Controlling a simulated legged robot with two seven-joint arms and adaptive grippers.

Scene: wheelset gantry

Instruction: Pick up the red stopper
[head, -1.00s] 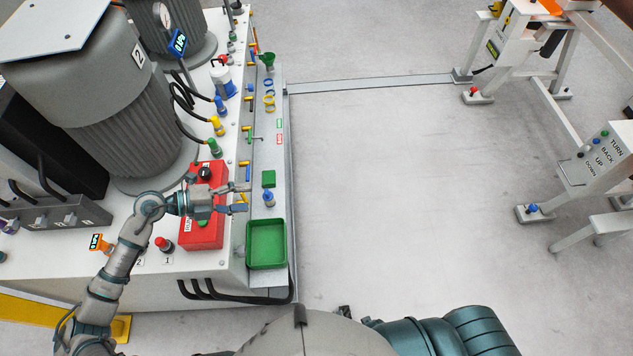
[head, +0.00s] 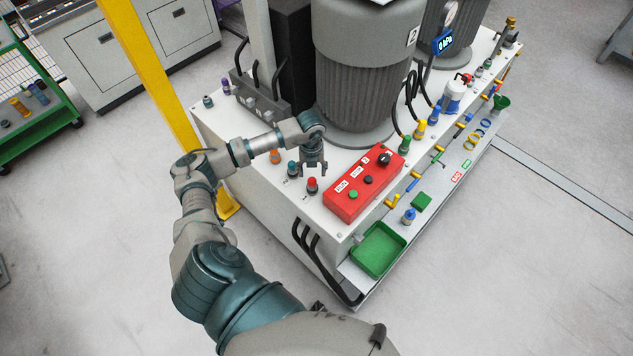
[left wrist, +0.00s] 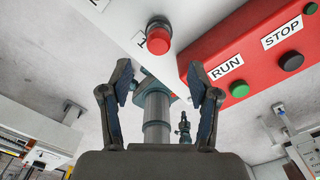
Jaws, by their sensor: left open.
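The red stopper (head: 312,184) stands upright on the white top of the machine, near its front edge and left of the red control box. In the left wrist view the stopper (left wrist: 158,38) shows its round red cap beside a label reading 1. My left gripper (head: 313,171) is open and empty, just behind the stopper in the head view. In the left wrist view the open fingers (left wrist: 159,82) are spread, with the stopper beyond their tips and apart from them. My right gripper is not in view.
The red control box (head: 365,186) with RUN and STOP buttons stands close to the right. A teal stopper (head: 293,168) and an orange one (head: 275,156) stand to the left. A large grey motor (head: 363,70) rises behind. A green tray (head: 378,250) sits at the front.

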